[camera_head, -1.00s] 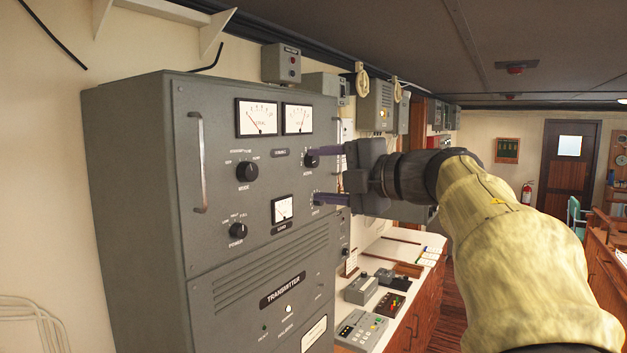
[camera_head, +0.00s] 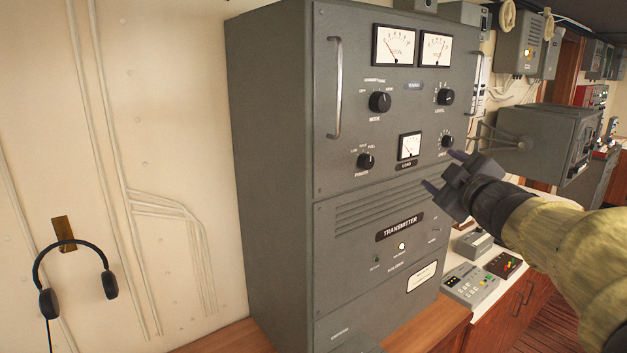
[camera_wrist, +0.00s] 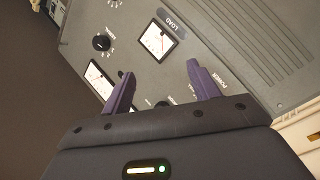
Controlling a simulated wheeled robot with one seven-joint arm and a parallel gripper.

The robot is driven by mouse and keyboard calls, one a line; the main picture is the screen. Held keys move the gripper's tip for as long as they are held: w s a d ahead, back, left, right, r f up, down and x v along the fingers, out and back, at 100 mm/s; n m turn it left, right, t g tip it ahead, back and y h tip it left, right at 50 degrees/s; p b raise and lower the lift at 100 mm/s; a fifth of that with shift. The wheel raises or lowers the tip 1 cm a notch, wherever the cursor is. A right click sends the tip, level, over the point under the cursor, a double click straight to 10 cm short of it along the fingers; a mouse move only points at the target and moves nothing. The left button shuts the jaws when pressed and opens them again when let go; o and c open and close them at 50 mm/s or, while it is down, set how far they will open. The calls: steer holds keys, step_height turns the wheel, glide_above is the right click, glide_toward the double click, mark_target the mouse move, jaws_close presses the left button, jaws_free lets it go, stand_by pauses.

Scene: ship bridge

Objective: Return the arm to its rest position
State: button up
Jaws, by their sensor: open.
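My gripper (camera_head: 443,172) is open and empty, with its two purple fingers apart. In the head view it is in front of the right part of the grey transmitter cabinet (camera_head: 270,150), below the lower right knob (camera_head: 447,141). My arm reaches in from the right, in a pale yellow sleeve. In the wrist view the gripper (camera_wrist: 160,85) points at the cabinet panel, and the load meter (camera_wrist: 158,41) shows beyond the fingers. I see no contact between the fingers and the panel.
A counter with small control boxes (camera_head: 470,287) lies below my gripper. A grey box on a bracket (camera_head: 550,145) stands out behind my wrist. Black headphones (camera_head: 75,275) hang on the left wall.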

steer(key=s+a+f+m+g+h, duration=0.1)
steer(key=s+f+m+g, duration=0.15)
steer(key=f, duration=0.55)
steer(key=s+a+f+m+g+h, duration=0.1)
steer(key=s+f+m+g, duration=0.15)
steer(key=f, duration=0.65)
steer(key=s+a+f+m+g+h, duration=0.1)
steer(key=s+f+m+g, duration=0.2)
steer(key=f, duration=0.5)
steer(key=s+a+f+m+g+y+b, duration=0.1)
steer(key=s+a+f+m+g, duration=0.2)
steer(key=s+f, duration=1)
steer(key=s+a+g, duration=0.1)
steer(key=a+g, duration=0.2)
steer(key=g, duration=0.1)
steer(key=shift+s+a+f+m, duration=0.35)
steer(key=shift+a+f+m, duration=0.05)
